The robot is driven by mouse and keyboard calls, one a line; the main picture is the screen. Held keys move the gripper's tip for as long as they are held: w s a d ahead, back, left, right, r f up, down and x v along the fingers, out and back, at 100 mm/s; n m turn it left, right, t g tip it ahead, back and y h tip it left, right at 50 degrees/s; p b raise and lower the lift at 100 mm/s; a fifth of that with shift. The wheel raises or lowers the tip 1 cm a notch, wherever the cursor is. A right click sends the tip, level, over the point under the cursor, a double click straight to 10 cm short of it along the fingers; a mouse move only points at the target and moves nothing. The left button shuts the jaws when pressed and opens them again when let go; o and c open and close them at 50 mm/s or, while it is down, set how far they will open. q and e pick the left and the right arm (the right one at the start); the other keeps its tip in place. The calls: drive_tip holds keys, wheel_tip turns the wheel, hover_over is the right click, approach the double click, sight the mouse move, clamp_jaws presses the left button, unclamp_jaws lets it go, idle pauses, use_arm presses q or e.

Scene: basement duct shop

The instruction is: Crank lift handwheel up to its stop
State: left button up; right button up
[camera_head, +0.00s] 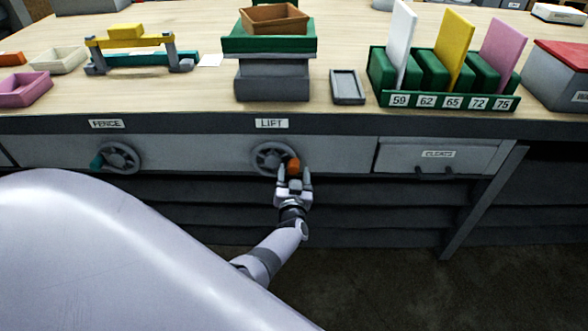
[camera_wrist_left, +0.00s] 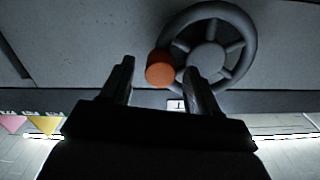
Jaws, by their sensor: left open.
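The grey lift handwheel (camera_head: 268,157) is on the bench's front panel under the LIFT label (camera_head: 271,124). Its orange knob (camera_head: 293,166) is at the wheel's right side in the head view. My left gripper (camera_head: 293,174) is open, its fingertips to either side of the knob. In the left wrist view, the orange knob (camera_wrist_left: 160,70) shows between the spread fingers, with the spoked handwheel (camera_wrist_left: 207,57) beyond the right finger. I cannot tell whether a finger touches the knob. Above the wheel, a green platform (camera_head: 268,43) on a grey block carries a brown tray (camera_head: 275,17). My right gripper is out of view.
A FENCE handwheel (camera_head: 119,158) with a teal knob is to the left, a CLEATS drawer (camera_head: 437,158) to the right. A green rack (camera_head: 447,98) with upright panels and a small grey tray (camera_head: 347,87) stand on the bench. Slatted shelving is below the panel.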

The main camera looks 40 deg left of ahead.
use_arm(q)
drive_tip(key=p+v, duration=0.3)
drive_tip(key=v, duration=0.2)
drive_tip(key=shift+s+d, duration=0.25)
drive_tip(key=shift+s, duration=0.05)
